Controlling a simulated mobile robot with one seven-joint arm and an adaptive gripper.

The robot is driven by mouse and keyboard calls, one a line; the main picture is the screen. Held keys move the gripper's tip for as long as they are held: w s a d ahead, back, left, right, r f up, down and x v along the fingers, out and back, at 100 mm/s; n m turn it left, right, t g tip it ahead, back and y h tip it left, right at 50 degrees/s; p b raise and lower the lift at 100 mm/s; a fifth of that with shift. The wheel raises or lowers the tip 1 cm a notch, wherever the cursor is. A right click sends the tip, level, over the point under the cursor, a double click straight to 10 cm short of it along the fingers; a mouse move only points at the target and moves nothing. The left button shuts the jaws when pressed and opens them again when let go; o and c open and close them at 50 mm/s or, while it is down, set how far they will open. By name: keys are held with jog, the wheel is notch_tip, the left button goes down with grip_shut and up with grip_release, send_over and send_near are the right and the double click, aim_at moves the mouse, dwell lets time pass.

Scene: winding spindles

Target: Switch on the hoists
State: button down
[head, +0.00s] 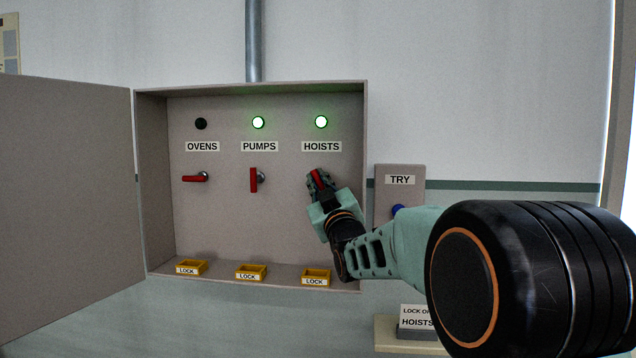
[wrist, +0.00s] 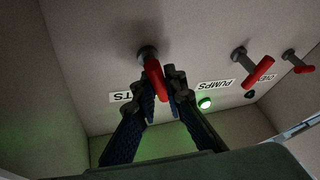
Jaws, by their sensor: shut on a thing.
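The hoists handle (head: 317,179) is a red lever below the HOISTS label (head: 321,147) in the open wall cabinet. It stands close to upright, partly hidden by my gripper. The hoists lamp (head: 321,122) glows green. My gripper (head: 318,182) is shut on the hoists handle. In the wrist view the red handle (wrist: 154,82) sits between the two fingers of my gripper (wrist: 162,92), with its dark pivot at the panel.
The pumps handle (head: 254,180) is upright under a green lamp (head: 258,123). The ovens handle (head: 196,177) lies level under a dark lamp (head: 201,124). Yellow LOCK trays (head: 251,271) line the cabinet floor. The cabinet door (head: 65,205) stands open left. A TRY box (head: 400,172) with a blue button (head: 397,209) is at right.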

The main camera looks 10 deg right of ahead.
jog(key=b, duration=0.1)
jog(key=m+b, duration=0.1)
jog(key=b, duration=0.1)
jog(key=shift+f+m+t+h, duration=0.3)
jog(key=shift+h, duration=0.1)
jog(key=m+h+b, duration=0.2)
jog(key=m+b, duration=0.1)
jog(key=b, duration=0.2)
jog(key=shift+m+t+b, duration=0.3)
jog(key=shift+m, duration=0.1)
jog(key=shift+r+m+h+b, duration=0.1)
jog(key=shift+m+h+b, duration=0.5)
jog(key=shift+m+b, duration=0.25)
jog(key=shift+r+m+h, duration=0.2)
jog(key=shift+m+h, duration=0.2)
jog(key=shift+m, duration=0.15)
jog(key=c, duration=2)
grip_release()
jog(key=shift+o, duration=0.2)
jog(key=shift+s, duration=0.1)
jog(key=v, duration=1.2)
